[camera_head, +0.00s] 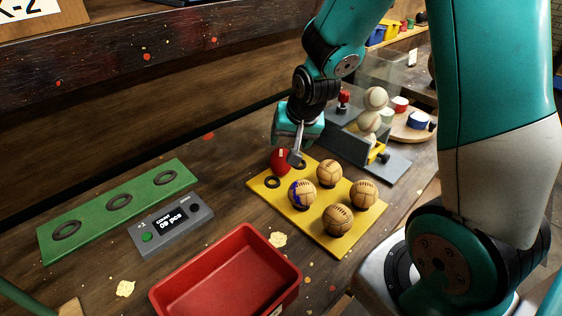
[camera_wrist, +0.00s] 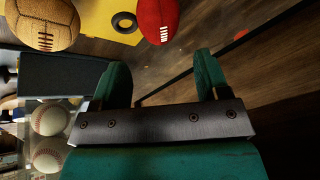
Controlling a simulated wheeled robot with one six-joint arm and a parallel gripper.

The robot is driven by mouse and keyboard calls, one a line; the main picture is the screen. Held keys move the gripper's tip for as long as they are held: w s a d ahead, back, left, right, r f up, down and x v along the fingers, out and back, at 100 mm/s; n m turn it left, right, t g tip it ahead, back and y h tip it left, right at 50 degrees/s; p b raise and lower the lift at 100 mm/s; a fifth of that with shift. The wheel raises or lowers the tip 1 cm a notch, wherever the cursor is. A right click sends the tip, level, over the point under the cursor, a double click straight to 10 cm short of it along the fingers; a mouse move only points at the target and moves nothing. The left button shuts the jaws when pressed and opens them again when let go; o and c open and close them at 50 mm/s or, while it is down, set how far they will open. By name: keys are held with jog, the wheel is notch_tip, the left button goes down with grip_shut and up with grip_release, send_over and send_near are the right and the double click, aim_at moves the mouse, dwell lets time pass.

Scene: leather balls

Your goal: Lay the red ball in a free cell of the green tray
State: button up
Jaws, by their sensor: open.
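The red ball (camera_head: 280,161) sits at the far left corner of the yellow tray (camera_head: 338,250), partly hidden by my gripper in the head view. In the wrist view the red ball (camera_wrist: 158,18) shows at the top, beyond the fingertips and not between them. My gripper (camera_head: 297,156) is just above and beside the ball, with the fingers apart and empty; both fingers show in the wrist view (camera_wrist: 163,75). The green tray (camera_head: 92,222) lies at the left with three dark ring cells, all empty.
Several brown balls (camera_head: 364,193) sit on the yellow tray near an empty ring (camera_head: 272,182). A grey counter box (camera_head: 171,228) and a red bin (camera_head: 228,272) stand between the trays. A grey stand with white balls (camera_head: 375,98) is close behind the gripper.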

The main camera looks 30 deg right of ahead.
aim_at(283, 155)
jog(key=p+x, duration=0.1)
jog(key=x, duration=0.9)
jog(key=shift+s, duration=0.15)
jog(key=c, duration=0.7)
jog(key=shift+r, duration=0.1)
notch_tip(283, 155, up, 20)
jog(key=shift+s+f, duration=0.1)
jog(key=shift+s, duration=0.05)
